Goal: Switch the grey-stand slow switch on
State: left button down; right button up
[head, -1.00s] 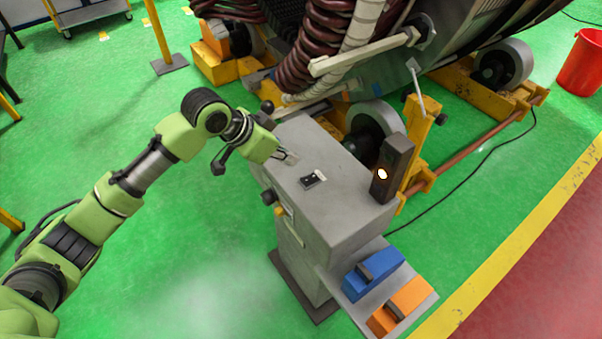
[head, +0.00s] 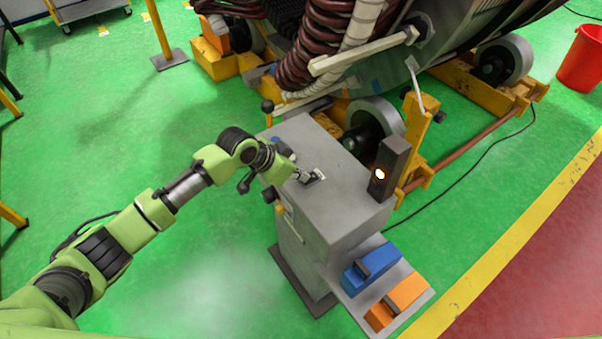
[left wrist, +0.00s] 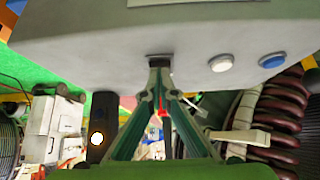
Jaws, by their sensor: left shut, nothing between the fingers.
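The grey stand (head: 345,211) stands upright in the middle of the head view. Its small dark switch (head: 316,177) sits on the flat top, partly hidden by my left gripper (head: 304,178). The fingers are shut and empty, and their tips are at the switch. In the left wrist view, the tips of my left gripper (left wrist: 159,68) come together right at a small dark piece (left wrist: 159,60) on the grey stand face (left wrist: 90,42). I cannot tell whether they touch it, nor which way the switch is set. My right gripper is not in view.
A dark box with a lit lamp (head: 390,168) stands at the stand's right edge. Blue (head: 371,266) and orange (head: 398,301) pedals sit at its foot. White (left wrist: 221,63) and blue (left wrist: 272,60) buttons are on the grey face. The large wound machine is behind; green floor is free at left.

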pick_arm(q)
jog(key=shift+s+a+f+b, duration=0.15)
jog(key=shift+s+f+b, duration=0.05)
jog(key=shift+f+b, duration=0.5)
jog(key=shift+r+t+h, duration=0.25)
jog(key=shift+t+h, duration=0.05)
jog(key=shift+h, duration=0.1)
jog(key=shift+w+r, duration=0.1)
jog(key=shift+r+p, duration=0.75)
jog(key=shift+p, duration=0.1)
jog(key=shift+r, duration=0.1)
